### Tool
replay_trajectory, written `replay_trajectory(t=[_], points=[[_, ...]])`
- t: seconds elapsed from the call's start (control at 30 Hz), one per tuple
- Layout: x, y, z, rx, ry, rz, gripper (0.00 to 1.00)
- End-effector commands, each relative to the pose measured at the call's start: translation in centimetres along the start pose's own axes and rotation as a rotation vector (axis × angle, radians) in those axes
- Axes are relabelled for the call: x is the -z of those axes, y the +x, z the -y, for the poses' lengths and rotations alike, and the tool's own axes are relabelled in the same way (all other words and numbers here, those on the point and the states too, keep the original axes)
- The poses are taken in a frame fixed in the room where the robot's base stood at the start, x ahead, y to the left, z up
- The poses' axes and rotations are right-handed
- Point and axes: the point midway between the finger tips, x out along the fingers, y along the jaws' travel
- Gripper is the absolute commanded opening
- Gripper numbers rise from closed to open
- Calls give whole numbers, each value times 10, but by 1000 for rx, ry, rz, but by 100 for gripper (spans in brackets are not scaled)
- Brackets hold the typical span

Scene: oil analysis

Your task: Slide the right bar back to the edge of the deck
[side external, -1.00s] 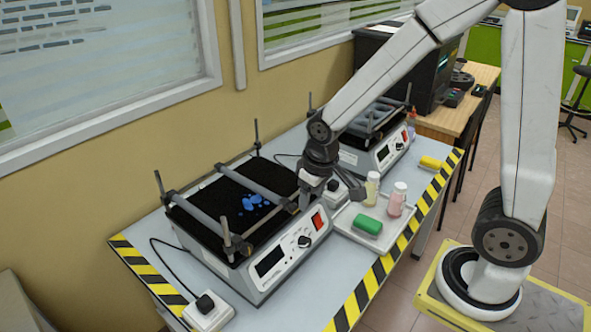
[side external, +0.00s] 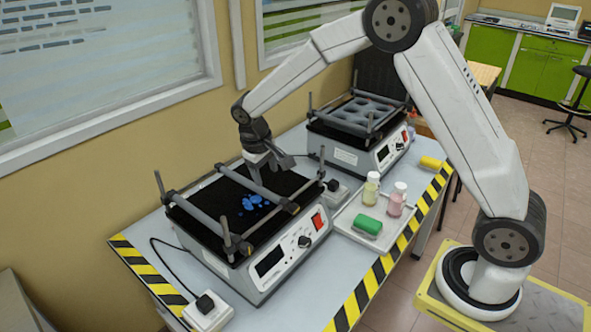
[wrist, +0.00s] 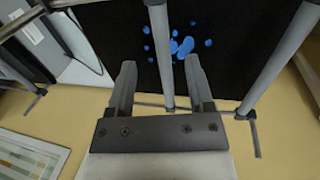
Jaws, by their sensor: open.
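The near shaker's black deck (side external: 205,233) carries two grey bars and several blue patches. The right bar (side external: 245,182) crosses the deck front to back, with a strip of bare deck between it and the right edge. The left bar (side external: 200,217) lies along the left side. My gripper (side external: 263,178) is low over the far half of the right bar. In the wrist view my open gripper (wrist: 160,64) has a finger on each side of the right bar (wrist: 162,45); contact cannot be told. The left bar (wrist: 277,62) is at right there.
Upright posts stand at the deck's corners, one at the right (side external: 322,160). A second shaker (side external: 360,140) stands behind to the right. A tray (side external: 348,217) with a green item (side external: 367,226) and two bottles is right of the near shaker. The wall is close behind.

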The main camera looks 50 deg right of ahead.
Motion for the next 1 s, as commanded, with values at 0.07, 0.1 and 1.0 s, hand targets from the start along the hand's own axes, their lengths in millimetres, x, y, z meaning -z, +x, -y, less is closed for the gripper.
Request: replay_trajectory(t=[0.07, 0.1, 1.0], points=[[0, 1, 0, 0, 0, 0, 67], [0, 2, 0, 0, 0, 0, 67], [0, 78, 0, 2, 1, -1, 67]])
